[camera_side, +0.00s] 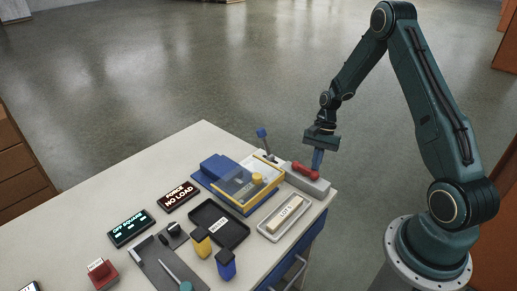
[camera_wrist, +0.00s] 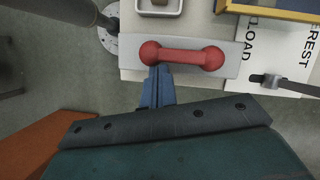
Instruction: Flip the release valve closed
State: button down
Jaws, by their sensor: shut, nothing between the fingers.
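The likely release valve is a red handle (camera_side: 305,171) with a round knob at each end, lying along a grey block (camera_side: 318,187) at the table's right corner. In the wrist view the red handle (camera_wrist: 185,56) lies flat across the grey block (camera_wrist: 232,62). My gripper (camera_side: 317,166) is shut and empty, pointing down by the handle. In the wrist view its blue fingers (camera_wrist: 158,75) end close to the handle's left knob. I cannot tell whether they touch it.
A pale tray (camera_side: 270,234) holds a block labelled LOT. A black tray (camera_side: 210,237), two lit displays and several tools cover the table's front. The table's left back is clear.

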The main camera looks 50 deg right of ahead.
aim_at(312, 173)
jog(key=shift+s+a+m, duration=0.1)
jog(key=shift+s+m, duration=0.05)
jog(key=shift+m, duration=0.25)
jog(key=m+t, duration=0.1)
jog(key=m, duration=0.1)
jog(key=s+a+m, duration=0.1)
jog(key=m, duration=0.1)
jog(key=shift+t, duration=0.4)
jog(key=m, duration=0.2)
jog(key=a+m+t, duration=0.1)
jog(key=m, duration=0.1)
jog(key=shift+s+a, duration=0.1)
jog(key=shift+s, duration=0.05)
jog(key=m, duration=0.2)
jog(key=a+m+t+h, duration=0.1)
jog(key=shift+a+m+t, duration=0.2)
jog(key=shift+m+t, duration=0.1)
jog(key=shift+m, duration=0.1)
jog(key=shift+w+a, duration=0.2)
jog(key=shift+a, duration=0.25)
jog(key=shift+w+a, duration=0.1)
jog(key=shift+a, duration=0.05)
